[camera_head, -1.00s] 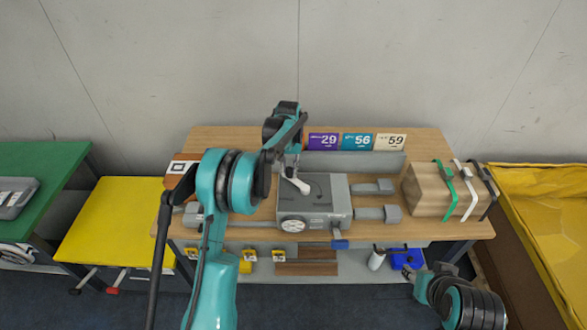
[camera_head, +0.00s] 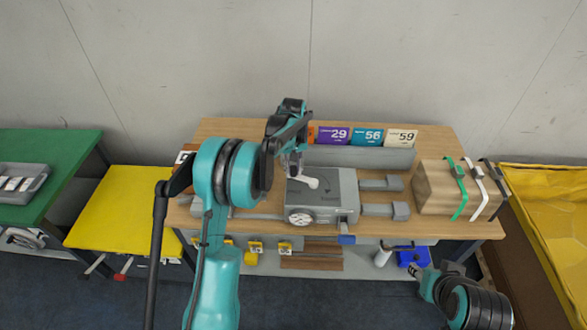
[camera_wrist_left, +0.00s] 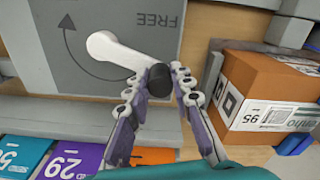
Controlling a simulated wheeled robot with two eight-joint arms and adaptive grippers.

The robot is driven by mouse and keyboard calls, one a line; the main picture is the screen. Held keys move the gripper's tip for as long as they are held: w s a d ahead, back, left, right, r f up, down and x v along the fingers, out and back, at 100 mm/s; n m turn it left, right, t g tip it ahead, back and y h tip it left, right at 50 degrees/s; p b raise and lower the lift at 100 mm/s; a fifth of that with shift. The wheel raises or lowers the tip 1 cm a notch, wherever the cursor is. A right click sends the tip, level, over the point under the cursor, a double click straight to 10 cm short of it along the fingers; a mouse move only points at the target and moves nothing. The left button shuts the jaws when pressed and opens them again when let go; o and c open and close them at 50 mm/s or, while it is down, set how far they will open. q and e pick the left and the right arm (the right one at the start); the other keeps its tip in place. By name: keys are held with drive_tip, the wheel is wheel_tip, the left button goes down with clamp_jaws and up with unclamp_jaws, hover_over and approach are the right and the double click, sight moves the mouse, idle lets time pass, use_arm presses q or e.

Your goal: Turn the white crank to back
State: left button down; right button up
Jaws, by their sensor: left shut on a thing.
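The white crank (camera_head: 308,182) sits on top of the grey box (camera_head: 345,212). In the left wrist view the crank arm (camera_wrist_left: 112,50) lies on a grey face with a curved arrow and the word FREE, with a dark knob (camera_wrist_left: 157,80) at its end. My left gripper (camera_wrist_left: 165,76) is shut on the knob, one finger on each side. In the head view my left gripper (camera_head: 293,172) is above the box's back left part, partly hidden by its own wrist. My right gripper (camera_head: 421,271) is low at the right, in front of the bench, its jaws too small to read.
Number cards (camera_head: 367,137) stand behind the box on the wooden bench (camera_head: 240,128). A block with coloured straps (camera_head: 437,188) stands at the right. A cardboard box (camera_wrist_left: 262,100) is beside the grey box in the left wrist view. A yellow table (camera_head: 120,215) is at the left.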

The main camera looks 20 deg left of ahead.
use_arm(q)
drive_tip(key=c, duration=1.3)
unclamp_jaws()
drive_tip(key=shift+s, duration=0.1)
wheel_tip(320, 180, up, 12)
